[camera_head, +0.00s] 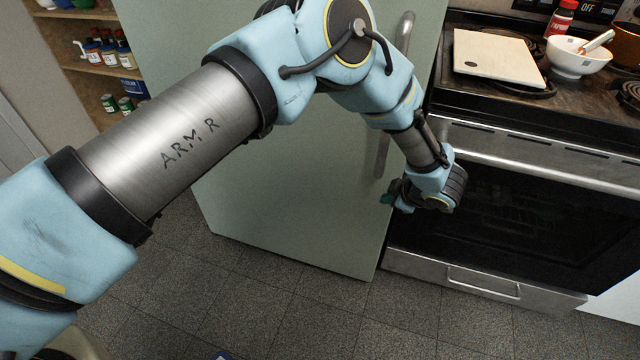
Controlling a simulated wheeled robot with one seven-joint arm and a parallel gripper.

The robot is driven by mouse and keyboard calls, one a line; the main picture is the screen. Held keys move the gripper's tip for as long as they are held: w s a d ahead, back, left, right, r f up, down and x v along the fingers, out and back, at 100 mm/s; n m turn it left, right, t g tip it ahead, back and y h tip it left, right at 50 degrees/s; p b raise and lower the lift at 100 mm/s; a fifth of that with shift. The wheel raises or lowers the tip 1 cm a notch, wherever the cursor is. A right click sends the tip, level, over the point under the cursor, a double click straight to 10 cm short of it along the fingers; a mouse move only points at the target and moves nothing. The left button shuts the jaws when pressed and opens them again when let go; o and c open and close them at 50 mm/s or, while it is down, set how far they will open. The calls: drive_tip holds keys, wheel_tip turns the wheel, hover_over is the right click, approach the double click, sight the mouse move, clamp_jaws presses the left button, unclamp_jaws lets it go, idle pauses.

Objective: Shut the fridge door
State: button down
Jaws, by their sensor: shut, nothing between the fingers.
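The fridge door (290,190) is a tall pale green panel in the middle of the head view. Its right edge, next to the stove, carries a long vertical metal handle (381,150), partly hidden behind my arm. The door looks nearly in line with the stove front; I cannot tell how wide any gap at its edge is. My gripper (387,199) is shut and empty, with teal fingertips pointing left. It is in front of the door's right edge, just below the handle's lower end. I cannot tell whether it touches the door.
The stove (500,205) stands close on the right, with a cutting board (495,55), a white bowl (578,62) and a red-capped bottle (561,18) on top. A wooden shelf (105,72) with jars is at the left. The tiled floor (300,310) in front is mostly clear.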

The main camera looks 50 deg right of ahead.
drive_tip(key=a+b+v, duration=0.1)
drive_tip(key=v, duration=0.9)
drive_tip(key=shift+s+a+b, duration=0.25)
drive_tip(key=shift+a+b, duration=0.05)
drive_tip(key=shift+b, duration=0.1)
